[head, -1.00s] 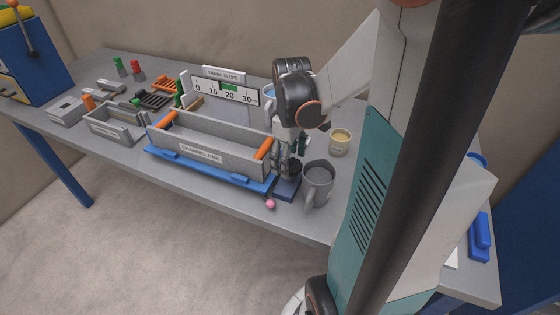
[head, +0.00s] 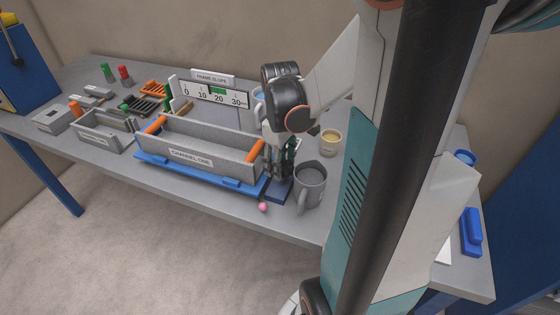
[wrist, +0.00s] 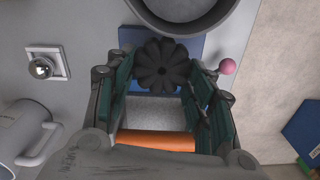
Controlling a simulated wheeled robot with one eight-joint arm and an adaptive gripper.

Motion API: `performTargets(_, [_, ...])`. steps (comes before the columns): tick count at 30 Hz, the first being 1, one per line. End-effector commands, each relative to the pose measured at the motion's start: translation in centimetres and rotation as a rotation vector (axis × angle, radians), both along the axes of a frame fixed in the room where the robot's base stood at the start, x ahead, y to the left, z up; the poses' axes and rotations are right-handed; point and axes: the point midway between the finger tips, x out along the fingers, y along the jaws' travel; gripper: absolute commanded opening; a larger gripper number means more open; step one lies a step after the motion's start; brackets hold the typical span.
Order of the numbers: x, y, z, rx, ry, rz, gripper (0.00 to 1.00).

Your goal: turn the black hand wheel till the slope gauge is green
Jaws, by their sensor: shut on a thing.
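The black hand wheel (wrist: 162,65) is scalloped and sits on a blue base at the right end of the channel frame. In the wrist view it lies between the fingertips of my gripper (wrist: 163,80), which is shut on it. In the head view my gripper (head: 281,172) points down over the wheel and mostly hides it. The slope gauge (head: 214,95) stands behind the channel, marked FRAME SLOPE with a scale from 0 to 30. A green patch (head: 217,91) shows near 20; I cannot make out a pointer.
The grey channel tray (head: 185,155) with orange ends lies on a blue frame (head: 190,172). A grey mug (head: 311,184) stands close right of my gripper, a yellowish cup (head: 330,142) behind it. A pink ball (head: 263,207) is at the frame's front right corner.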

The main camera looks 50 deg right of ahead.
Motion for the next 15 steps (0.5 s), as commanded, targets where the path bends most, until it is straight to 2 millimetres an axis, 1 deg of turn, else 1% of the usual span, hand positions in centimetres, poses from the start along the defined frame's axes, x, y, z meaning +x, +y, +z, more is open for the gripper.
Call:
performTargets(5, [0.00, -0.08, 0.05, 0.000, 0.000, -0.104, 0.25])
performTargets(15, [0.00, -0.30, 0.04, 0.000, 0.000, -0.383, 0.25])
